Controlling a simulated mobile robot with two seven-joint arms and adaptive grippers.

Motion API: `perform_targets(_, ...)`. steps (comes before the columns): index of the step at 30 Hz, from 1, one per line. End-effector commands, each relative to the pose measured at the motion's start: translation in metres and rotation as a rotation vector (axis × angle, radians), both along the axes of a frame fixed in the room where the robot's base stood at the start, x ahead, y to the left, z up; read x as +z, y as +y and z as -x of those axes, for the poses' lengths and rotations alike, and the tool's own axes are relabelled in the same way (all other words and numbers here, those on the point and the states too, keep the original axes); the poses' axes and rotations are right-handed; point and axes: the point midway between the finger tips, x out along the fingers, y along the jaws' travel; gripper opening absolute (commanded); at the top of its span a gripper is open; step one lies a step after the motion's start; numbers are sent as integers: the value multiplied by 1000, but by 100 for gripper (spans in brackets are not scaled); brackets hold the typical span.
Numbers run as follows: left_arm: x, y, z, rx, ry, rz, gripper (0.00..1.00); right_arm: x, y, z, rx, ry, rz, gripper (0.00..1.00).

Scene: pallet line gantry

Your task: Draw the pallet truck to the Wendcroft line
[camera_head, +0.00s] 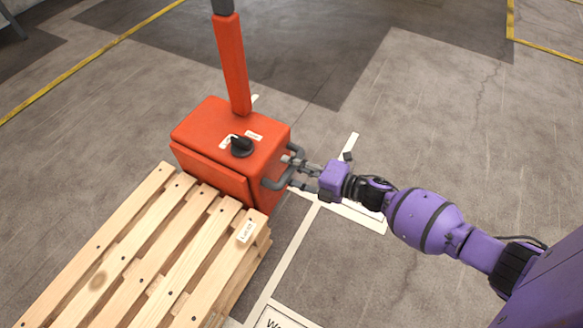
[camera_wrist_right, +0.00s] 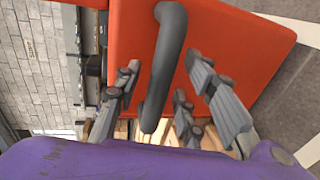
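The pallet truck (camera_head: 215,135) is an orange box with a tall orange tiller and a black knob on top. A grey bar handle (camera_head: 272,184) stands out from its right side and also shows in the right wrist view (camera_wrist_right: 168,55). My right gripper (camera_head: 291,167) is at this handle. In the right wrist view, its fingers (camera_wrist_right: 163,75) lie on either side of the bar with gaps visible, so it is open around it. A white floor line (camera_head: 297,230) runs beside the truck, with a label starting "We" (camera_head: 275,321) at the bottom edge, cut off. My left gripper is not in view.
Yellow floor lines (camera_head: 80,65) run at the upper left and upper right. The grey floor right of the truck is clear apart from my arm.

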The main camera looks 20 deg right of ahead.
Motion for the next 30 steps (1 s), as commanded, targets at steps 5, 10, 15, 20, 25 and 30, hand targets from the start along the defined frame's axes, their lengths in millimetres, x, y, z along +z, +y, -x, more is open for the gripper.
perform_targets(5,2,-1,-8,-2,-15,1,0,-1,2,-3,-1,1,1,37)
perform_targets(10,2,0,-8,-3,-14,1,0,-1,2,-3,-1,1,1,32)
perform_targets(15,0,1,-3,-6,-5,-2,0,0,2,-2,-1,1,1,10)
perform_targets(20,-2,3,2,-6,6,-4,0,0,2,-2,-1,1,1,0)
perform_targets(25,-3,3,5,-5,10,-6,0,0,1,-2,-1,1,1,0)
perform_targets(30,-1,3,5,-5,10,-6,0,0,1,-3,-1,0,0,0)
